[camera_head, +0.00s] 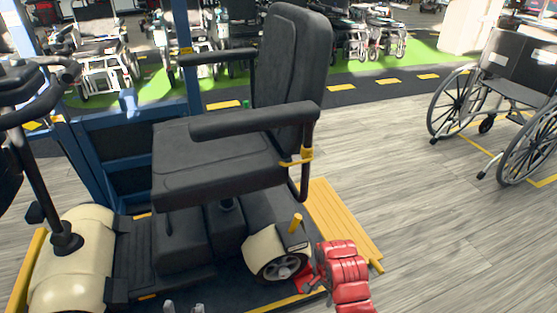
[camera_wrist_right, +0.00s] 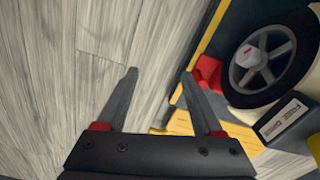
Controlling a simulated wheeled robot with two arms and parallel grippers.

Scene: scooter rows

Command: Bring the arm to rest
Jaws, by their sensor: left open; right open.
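Only the two grey fingertips of my left gripper (camera_head: 183,308) show at the bottom edge of the head view. They are apart, with nothing seen between them, in front of the scooter's dark footboard. In the right wrist view my right gripper (camera_wrist_right: 160,76) is open and empty, its dark fingers apart over grey plank floor and the platform's edge. It is beside the scooter's rear wheel (camera_wrist_right: 265,65), which shows to its right. A small red piece (camera_wrist_right: 208,74) lies between the right finger and that wheel. I cannot make out the right fingertips in the head view.
The mobility scooter (camera_head: 215,165) with black seat and cream covers stands on a dark platform. A yellow ribbed ramp (camera_head: 340,225) lies behind it. A wheelchair (camera_head: 510,90) stands at the right; more stand at the back. The plank floor (camera_head: 430,235) at the right is clear.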

